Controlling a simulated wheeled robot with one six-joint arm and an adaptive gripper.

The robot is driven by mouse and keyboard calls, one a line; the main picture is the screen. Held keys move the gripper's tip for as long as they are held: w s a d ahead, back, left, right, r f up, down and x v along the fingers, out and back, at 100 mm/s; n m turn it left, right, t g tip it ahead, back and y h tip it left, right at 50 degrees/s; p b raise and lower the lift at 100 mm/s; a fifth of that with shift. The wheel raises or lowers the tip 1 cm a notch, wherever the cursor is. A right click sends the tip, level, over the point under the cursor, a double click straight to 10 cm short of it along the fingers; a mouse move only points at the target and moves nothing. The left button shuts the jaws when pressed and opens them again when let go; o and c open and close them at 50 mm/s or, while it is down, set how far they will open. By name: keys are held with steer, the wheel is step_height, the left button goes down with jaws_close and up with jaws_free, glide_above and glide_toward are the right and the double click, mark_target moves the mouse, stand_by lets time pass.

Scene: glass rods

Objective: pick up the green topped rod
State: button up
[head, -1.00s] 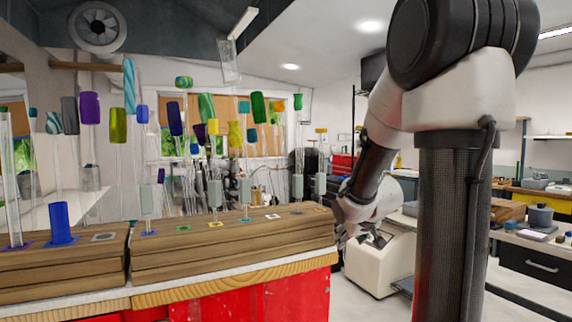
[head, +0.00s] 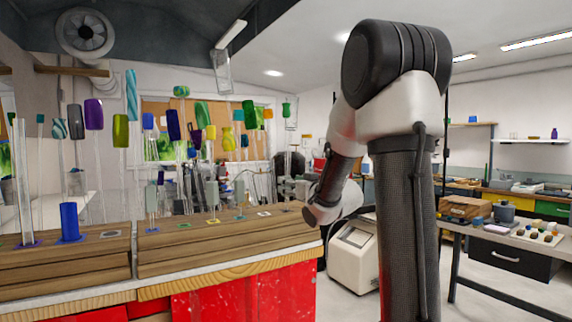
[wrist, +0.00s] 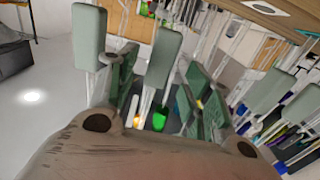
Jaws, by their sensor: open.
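Several clear rods with coloured tops stand upright in a long wooden rack (head: 190,262). Green tops include a small bright one (head: 286,109) at the right end, a darker one (head: 249,113) beside it and a larger one (head: 202,114) further left. I cannot tell which is meant. My gripper is at the rack's right end in the head view, where its fingers cannot be made out. In the wrist view my gripper (wrist: 160,98) is open. A bright green piece (wrist: 160,118) shows between its fingers; its distance is unclear, and I see nothing gripped.
Grey-green blocks (wrist: 163,56) on thin rods crowd the wrist view near the fingers. A blue cylinder (head: 69,222) stands at the rack's left. Other tops, such as a purple one (head: 94,114), stand close together. A side bench (head: 472,229) is at right.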

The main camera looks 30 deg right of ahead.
steer(key=w, duration=0.4)
steer(key=shift+f, duration=0.1)
jaws_close()
